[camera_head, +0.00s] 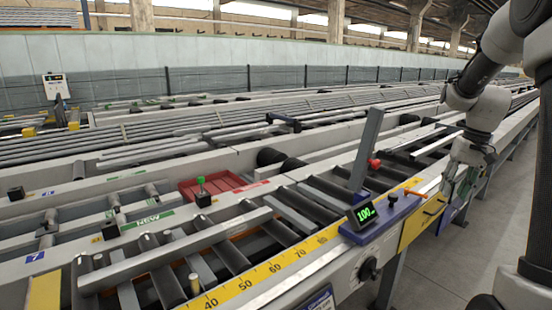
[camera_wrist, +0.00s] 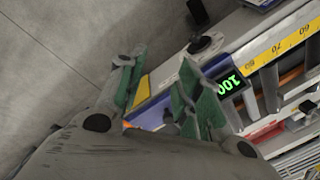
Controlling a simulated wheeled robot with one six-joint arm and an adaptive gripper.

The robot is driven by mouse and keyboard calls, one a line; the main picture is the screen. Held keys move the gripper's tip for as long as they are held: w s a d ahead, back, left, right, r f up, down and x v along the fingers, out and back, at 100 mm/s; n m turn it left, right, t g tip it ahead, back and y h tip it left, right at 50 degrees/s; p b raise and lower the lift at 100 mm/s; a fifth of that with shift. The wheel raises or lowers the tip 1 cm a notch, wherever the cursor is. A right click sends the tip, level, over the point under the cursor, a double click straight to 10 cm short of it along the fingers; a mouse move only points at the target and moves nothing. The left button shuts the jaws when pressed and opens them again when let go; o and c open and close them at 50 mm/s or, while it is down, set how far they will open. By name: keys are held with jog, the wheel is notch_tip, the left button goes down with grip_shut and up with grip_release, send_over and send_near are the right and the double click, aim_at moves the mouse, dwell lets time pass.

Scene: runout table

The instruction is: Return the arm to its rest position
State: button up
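My arm comes in from the right side of the head view. My gripper (camera_head: 458,184) hangs pointing down beside the front edge of the runout table (camera_head: 285,292), near the yellow panel. In the wrist view my gripper (camera_wrist: 160,72) has its two green-padded fingers spread apart, with nothing between them. The blue length stop (camera_head: 372,222) with a green display reading 100 sits on the table's edge, left of my gripper. Its orange handle (camera_head: 416,193) sticks out towards my gripper. Whether the fingers clear the handle cannot be told.
A yellow scale (camera_head: 270,268) runs along the table's front edge. An upright steel plate (camera_head: 366,150) and a red knob (camera_head: 374,163) stand by the stop. Open floor (camera_head: 425,262) is at the right.

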jog(key=s+a+r+n+t, duration=0.1)
jog(key=s+a, duration=0.3)
jog(key=s, duration=0.4)
jog(key=s+a+r+n+t+h, duration=0.1)
jog(key=s+a+r, duration=0.3)
jog(key=s, duration=0.4)
jog(key=s+a+r+n+t, duration=0.1)
jog(key=s+a+r+t, duration=0.1)
jog(key=s+a, duration=0.3)
jog(key=shift+s+a+r, duration=0.15)
jog(key=shift+s+r, duration=0.3)
jog(key=shift+s, duration=1.2)
